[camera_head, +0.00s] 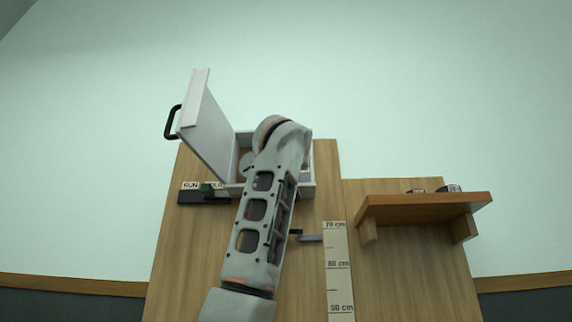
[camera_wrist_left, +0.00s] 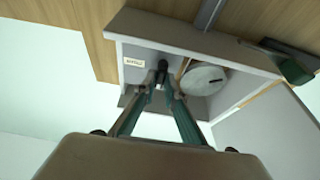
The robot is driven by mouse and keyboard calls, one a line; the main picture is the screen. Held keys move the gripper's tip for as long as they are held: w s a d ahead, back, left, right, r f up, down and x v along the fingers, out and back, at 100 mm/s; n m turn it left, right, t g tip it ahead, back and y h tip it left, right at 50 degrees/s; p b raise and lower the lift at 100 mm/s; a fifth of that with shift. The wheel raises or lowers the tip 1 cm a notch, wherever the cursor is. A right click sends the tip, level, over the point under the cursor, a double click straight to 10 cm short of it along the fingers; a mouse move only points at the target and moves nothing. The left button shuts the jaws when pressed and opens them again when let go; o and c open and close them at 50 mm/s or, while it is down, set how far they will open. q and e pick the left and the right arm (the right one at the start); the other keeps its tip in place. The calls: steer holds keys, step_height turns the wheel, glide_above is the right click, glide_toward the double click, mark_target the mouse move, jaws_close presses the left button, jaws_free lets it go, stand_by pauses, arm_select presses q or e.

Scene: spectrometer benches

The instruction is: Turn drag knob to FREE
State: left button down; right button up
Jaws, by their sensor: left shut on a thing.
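A white box (camera_head: 309,190) is mounted on the wooden board with its door (camera_head: 207,125) swung open to the left. In the left wrist view I look into the box (camera_wrist_left: 215,42). A small dark knob (camera_wrist_left: 163,65) stands on its inner wall, near a small label (camera_wrist_left: 134,62) too small to read. My left gripper (camera_wrist_left: 165,82) reaches inside, its teal fingers closed on the knob. The fingers hide part of the knob, so its setting cannot be told. In the head view my forearm hides the gripper and the knob. My right gripper is not in view.
A pale round disc (camera_wrist_left: 205,80) with a black mark sits beside the knob in the box. A green-handled RUN/HOLD lever (camera_head: 207,189) is at the lower left of the box. A scale strip (camera_head: 338,270) and a wooden shelf (camera_head: 425,207) are to the right.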

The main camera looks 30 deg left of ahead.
arm_select(q)
steer(key=c, duration=2.1)
jaws_free()
steer(key=shift+s+d, duration=0.1)
steer(key=v, duration=1.1)
steer(key=shift+s+d+f, duration=0.15)
steer(key=shift+s+f, duration=0.1)
